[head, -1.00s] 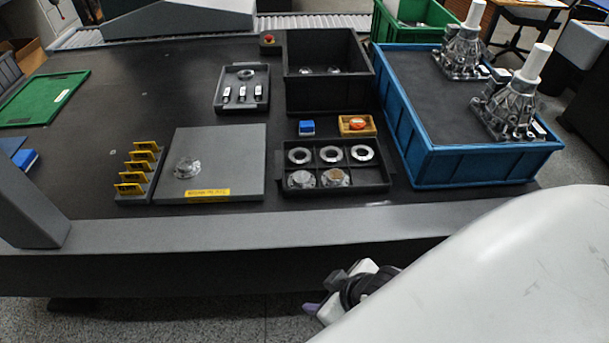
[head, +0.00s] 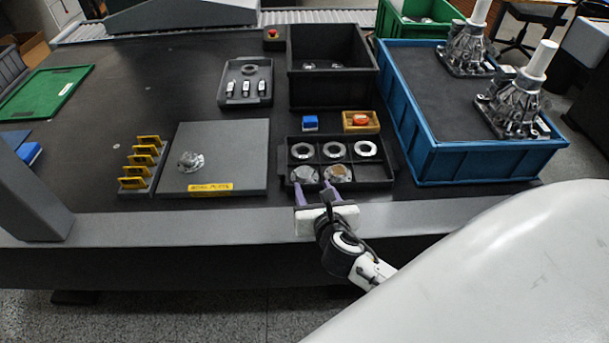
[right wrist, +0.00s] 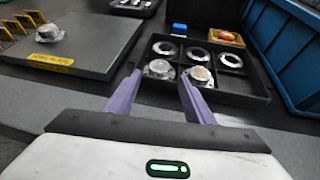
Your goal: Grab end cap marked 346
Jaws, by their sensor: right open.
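No marking 346 is legible on any part. A black divided tray (head: 374,173) holds two domed end caps in its front row: a silver one (head: 304,173) at left and one with a brownish top (head: 339,172) beside it. They also show in the right wrist view, silver (right wrist: 160,68) and brownish (right wrist: 201,75). A similar silver cap (head: 190,161) sits on the grey plate. My right gripper (head: 313,187) is open and empty at the tray's front edge, its purple fingers (right wrist: 159,80) pointing towards the front row. My left gripper is out of view.
Several silver rings (head: 333,150) fill the tray's back row. A blue block (head: 310,123) and yellow box (head: 361,128) stand behind it. A blue bin (head: 475,165) stands close on the right, a tall black bin (head: 333,93) behind. The front-right compartment is empty.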

